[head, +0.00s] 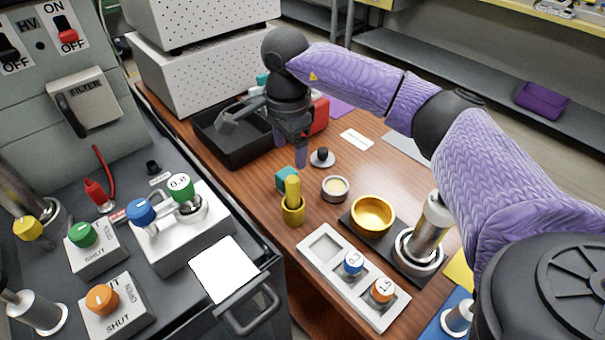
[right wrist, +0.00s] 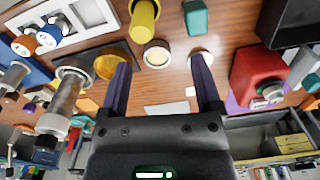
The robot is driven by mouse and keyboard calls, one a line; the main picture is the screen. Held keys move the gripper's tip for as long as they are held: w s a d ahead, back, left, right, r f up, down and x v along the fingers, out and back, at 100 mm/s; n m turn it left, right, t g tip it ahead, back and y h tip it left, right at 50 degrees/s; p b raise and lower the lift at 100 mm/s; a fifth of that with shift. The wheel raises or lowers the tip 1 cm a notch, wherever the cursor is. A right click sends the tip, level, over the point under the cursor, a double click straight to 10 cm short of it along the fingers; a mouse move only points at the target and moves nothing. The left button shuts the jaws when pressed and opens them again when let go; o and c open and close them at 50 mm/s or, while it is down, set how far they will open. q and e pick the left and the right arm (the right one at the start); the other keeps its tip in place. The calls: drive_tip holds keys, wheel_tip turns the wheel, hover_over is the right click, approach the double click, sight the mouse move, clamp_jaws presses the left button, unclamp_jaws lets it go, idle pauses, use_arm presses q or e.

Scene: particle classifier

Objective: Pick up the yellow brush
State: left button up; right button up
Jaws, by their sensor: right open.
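The yellow brush (head: 292,188) stands upright in a small yellow cup (head: 293,214) on the wooden table, with only its upper part showing. My right gripper (head: 290,150) is open and empty, fingers pointing down, above and behind the brush in the head view. Its two fingers (right wrist: 160,66) are apart in the right wrist view, with the cup beyond the tips. My left gripper is not in view.
A teal block (head: 285,178) sits close behind the cup. A small round dish (head: 335,188) and a gold bowl (head: 373,215) stand to its right. A white weight tray (head: 322,250) lies in front. A black bin (head: 215,148) and red container (head: 320,115) are behind.

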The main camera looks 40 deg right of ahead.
sight(293, 191)
drive_tip(key=s, duration=0.1)
drive_tip(key=s+a+r+p, duration=0.1)
drive_tip(key=shift+s+a+m, duration=0.15)
drive_tip(key=shift+s+m, duration=0.15)
drive_tip(key=shift+s, duration=0.1)
drive_tip(key=f+b, duration=0.1)
drive_tip(key=f, duration=0.2)
drive_tip(key=f+b, duration=0.1)
drive_tip(key=f, duration=0.2)
drive_tip(key=w+f+b, duration=0.1)
drive_tip(key=f+b, duration=0.1)
drive_tip(key=f, duration=0.2)
drive_tip(key=shift+f, duration=0.25)
drive_tip(key=shift+r, duration=0.15)
drive_tip(key=shift+c, duration=0.2)
drive_tip(key=c, duration=0.7)
clamp_jaws()
drive_tip(key=shift+r, duration=0.1)
wheel_tip(293, 191, up, 9)
drive_tip(key=p, duration=0.3)
drive_tip(key=shift+r, duration=0.15)
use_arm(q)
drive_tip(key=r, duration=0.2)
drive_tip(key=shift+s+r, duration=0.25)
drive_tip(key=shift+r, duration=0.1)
use_arm(e)
drive_tip(key=shift+r, duration=0.3)
